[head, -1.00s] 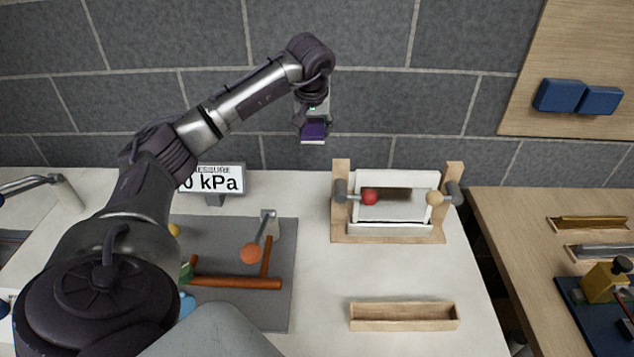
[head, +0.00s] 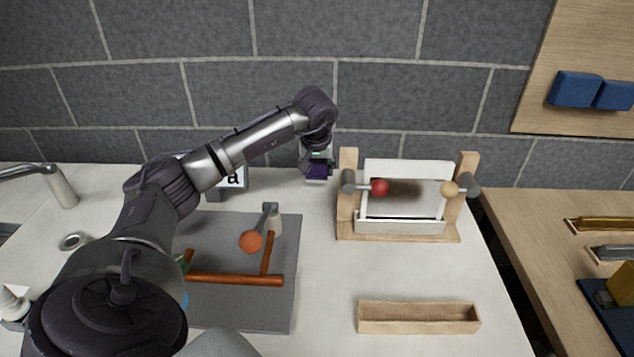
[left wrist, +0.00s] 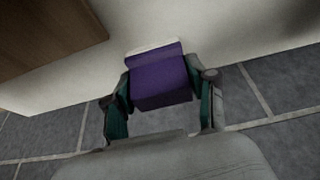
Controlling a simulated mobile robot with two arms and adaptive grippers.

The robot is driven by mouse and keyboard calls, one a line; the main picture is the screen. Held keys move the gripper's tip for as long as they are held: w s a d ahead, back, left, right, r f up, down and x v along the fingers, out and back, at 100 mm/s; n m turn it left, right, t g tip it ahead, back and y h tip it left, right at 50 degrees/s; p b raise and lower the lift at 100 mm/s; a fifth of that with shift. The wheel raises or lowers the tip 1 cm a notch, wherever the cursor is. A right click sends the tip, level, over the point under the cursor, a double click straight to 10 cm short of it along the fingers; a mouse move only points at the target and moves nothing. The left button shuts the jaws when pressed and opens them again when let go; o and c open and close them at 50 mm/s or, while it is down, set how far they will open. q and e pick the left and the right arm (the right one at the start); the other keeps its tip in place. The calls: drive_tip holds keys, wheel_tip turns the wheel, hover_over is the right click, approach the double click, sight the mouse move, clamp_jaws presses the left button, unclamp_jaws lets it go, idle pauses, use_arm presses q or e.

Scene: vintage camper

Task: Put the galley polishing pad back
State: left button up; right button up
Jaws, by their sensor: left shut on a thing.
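The polishing pad is a purple block with a pale face, held between the fingers of my left gripper (left wrist: 160,92). In the left wrist view the pad (left wrist: 160,80) fills the space between the two green-sided fingers. In the head view the pad (head: 317,172) shows small under the left gripper (head: 319,158), at the back of the counter near the block wall. It looks close above the counter top, left of the wooden frame; I cannot tell whether it touches. My right gripper is not in view.
A wooden frame (head: 400,235) with a white panel and red and tan knobs stands right of the pad. An empty wooden tray (head: 418,325) lies in front of it. A grey mat (head: 235,310) bears orange-brown bars and a ball-ended lever (head: 251,242). A display (head: 234,178) stands behind.

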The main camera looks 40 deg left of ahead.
sight(317, 175)
use_arm(q)
drive_tip(key=shift+f, duration=2.2)
drive_tip(key=o, duration=1)
drive_tip(key=shift+r+p, duration=0.1)
drive_tip(key=shift+p, duration=0.2)
drive_tip(key=b+v, duration=0.1)
drive_tip(key=v, duration=1.1)
